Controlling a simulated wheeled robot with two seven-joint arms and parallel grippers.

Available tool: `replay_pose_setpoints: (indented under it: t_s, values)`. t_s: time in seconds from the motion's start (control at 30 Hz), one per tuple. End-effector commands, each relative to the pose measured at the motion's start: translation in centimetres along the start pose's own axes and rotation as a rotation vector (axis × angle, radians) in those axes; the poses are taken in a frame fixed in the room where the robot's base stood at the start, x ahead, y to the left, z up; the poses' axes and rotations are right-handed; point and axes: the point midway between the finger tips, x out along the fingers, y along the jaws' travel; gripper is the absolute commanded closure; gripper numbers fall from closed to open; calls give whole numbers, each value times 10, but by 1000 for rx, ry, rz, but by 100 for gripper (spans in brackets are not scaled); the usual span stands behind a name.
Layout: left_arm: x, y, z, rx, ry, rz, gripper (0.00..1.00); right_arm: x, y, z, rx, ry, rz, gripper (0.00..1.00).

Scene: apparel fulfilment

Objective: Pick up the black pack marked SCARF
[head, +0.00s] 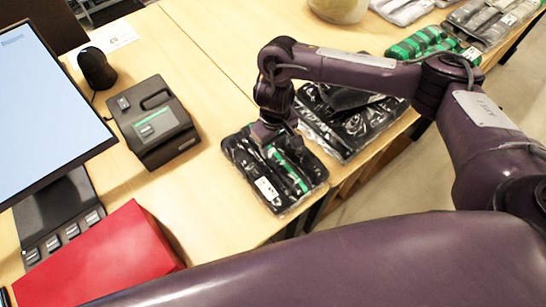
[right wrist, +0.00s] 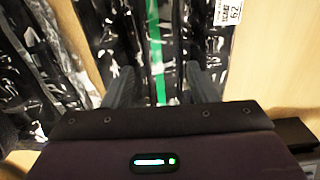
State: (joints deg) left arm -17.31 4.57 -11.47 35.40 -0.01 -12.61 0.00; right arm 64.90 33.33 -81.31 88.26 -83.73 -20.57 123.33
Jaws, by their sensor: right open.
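A flat black pack (head: 262,187) in clear wrap, with a green stripe and a white label, lies at the table's near right edge. Its wording is too small to read in the head view. In the right wrist view the same black pack (right wrist: 180,38) lies under the fingers, its label at the upper right. My right gripper (head: 270,147) points down over the pack's upper part. In the right wrist view it (right wrist: 162,80) is open, with one finger each side of the green stripe; whether the fingers touch the wrap I cannot tell. My left gripper is not in view.
Another group of black packs (head: 345,135) lies just behind; dark wrap (right wrist: 35,60) shows at left in the wrist view. Green packs (head: 425,43) and grey packs (head: 490,20) lie farther back. A card terminal (head: 152,122), monitor (head: 45,95) and red box (head: 100,262) stand left.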

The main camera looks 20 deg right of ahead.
Motion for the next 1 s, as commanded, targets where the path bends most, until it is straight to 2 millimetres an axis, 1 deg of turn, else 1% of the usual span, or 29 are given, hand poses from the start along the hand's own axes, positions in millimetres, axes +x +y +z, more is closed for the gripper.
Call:
replay_pose_setpoints:
  t_s: [0.03,0.1,0.13,0.2,0.3,0.57,0.87,1.0]
  values:
    - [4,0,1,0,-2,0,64,10,-2,1,1,-4,-4,47]
    - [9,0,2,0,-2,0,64,23,-3,0,2,-4,-4,47]
    - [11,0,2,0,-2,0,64,27,-4,-1,2,-3,-3,47]
    - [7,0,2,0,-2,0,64,33,-3,-1,0,-3,0,47]
    - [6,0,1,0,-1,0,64,41,-3,-2,0,0,-1,47]
    - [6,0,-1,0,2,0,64,44,-3,-2,-2,2,-1,47]
    - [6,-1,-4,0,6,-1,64,44,-3,-2,-2,3,-1,85]
    - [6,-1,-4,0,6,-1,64,44,-3,-3,-1,3,-1,85]
